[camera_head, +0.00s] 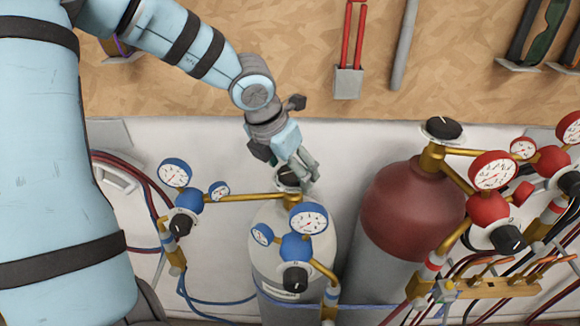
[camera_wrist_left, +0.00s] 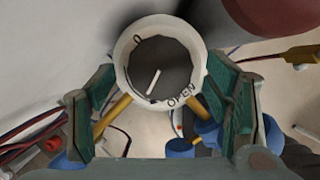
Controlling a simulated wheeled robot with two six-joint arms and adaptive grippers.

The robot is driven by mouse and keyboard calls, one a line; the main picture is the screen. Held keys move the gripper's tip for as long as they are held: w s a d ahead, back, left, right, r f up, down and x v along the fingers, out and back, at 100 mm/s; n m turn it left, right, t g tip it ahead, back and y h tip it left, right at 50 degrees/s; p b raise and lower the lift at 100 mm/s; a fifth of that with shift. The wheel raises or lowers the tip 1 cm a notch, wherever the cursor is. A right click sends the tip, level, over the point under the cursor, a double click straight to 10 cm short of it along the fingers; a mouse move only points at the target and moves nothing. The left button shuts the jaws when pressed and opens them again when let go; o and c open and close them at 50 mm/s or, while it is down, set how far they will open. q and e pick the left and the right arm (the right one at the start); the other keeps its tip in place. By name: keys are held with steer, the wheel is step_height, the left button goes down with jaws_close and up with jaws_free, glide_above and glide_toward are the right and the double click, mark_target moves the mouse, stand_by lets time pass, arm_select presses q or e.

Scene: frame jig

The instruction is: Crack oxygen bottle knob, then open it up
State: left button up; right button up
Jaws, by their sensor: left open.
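The oxygen bottle (camera_head: 272,229) is the white-grey cylinder with blue gauges, at the lower middle of the head view. Its black knob (camera_head: 287,177) sits on top, partly hidden by my left gripper (camera_head: 308,172). In the left wrist view the knob (camera_wrist_left: 160,70) shows a white pointer line and a pale ring marked 0 and OPEN. The line points down and slightly left, between the marks. My left gripper's green finger pads (camera_wrist_left: 160,100) are open, one on each side of the knob. I cannot tell whether they touch it. My right gripper is not in view.
A red cylinder (camera_head: 410,207) with its own black knob (camera_head: 443,130) and red gauges (camera_head: 493,171) stands to the right. Blue gauges (camera_head: 309,219) and brass pipes sit close around the oxygen bottle. Hoses hang on the left and lower right. Tools hang on the wooden wall behind.

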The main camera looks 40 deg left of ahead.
arm_select(q)
steer(key=s+a+r+m+g+h+p, duration=0.1)
steer(key=a+r+m+g+h+p, duration=0.4)
steer(key=r+m, duration=0.85)
steer(key=shift+m+t+y, duration=0.3)
steer(key=shift+m+t, duration=0.05)
steer(key=shift+t, duration=0.55)
steer(key=x, duration=0.4)
steer(key=a+p+x, duration=0.1)
steer(key=x, duration=0.4)
steer(key=p+x, duration=0.1)
steer(key=x, duration=0.3)
steer(key=shift+w+a+f, duration=0.1)
steer(key=shift+w+f, duration=0.05)
steer(key=shift+f, duration=0.35)
steer(key=shift+d+f, duration=0.25)
